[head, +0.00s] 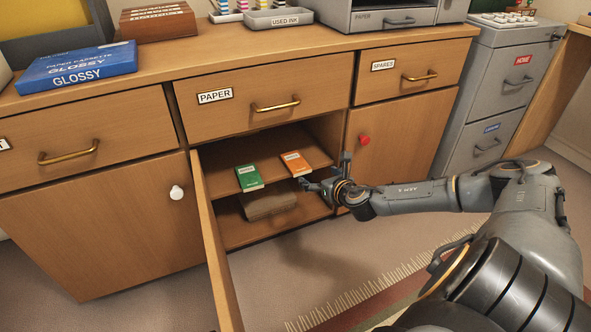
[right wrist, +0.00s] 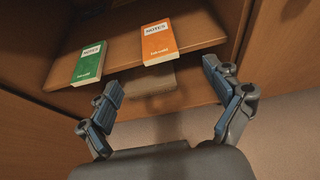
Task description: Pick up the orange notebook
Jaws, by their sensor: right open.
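The orange notebook (head: 295,163) lies flat on the upper shelf inside the open cabinet, to the right of a green notebook (head: 249,177). In the right wrist view the orange notebook (right wrist: 158,41) is ahead of my fingers, with the green notebook (right wrist: 89,62) to its left. My right gripper (head: 326,172) is at the cabinet opening, just to the right of and in front of the orange notebook. In the right wrist view the right gripper (right wrist: 174,92) is open, with nothing between its fingers. My left gripper is not in view.
The cabinet door (head: 218,245) stands open at the left of the opening. A brown box (head: 268,204) sits on the lower shelf, below the notebooks. The PAPER drawer (head: 262,98) above is shut. The closed right door has a red knob (head: 365,140).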

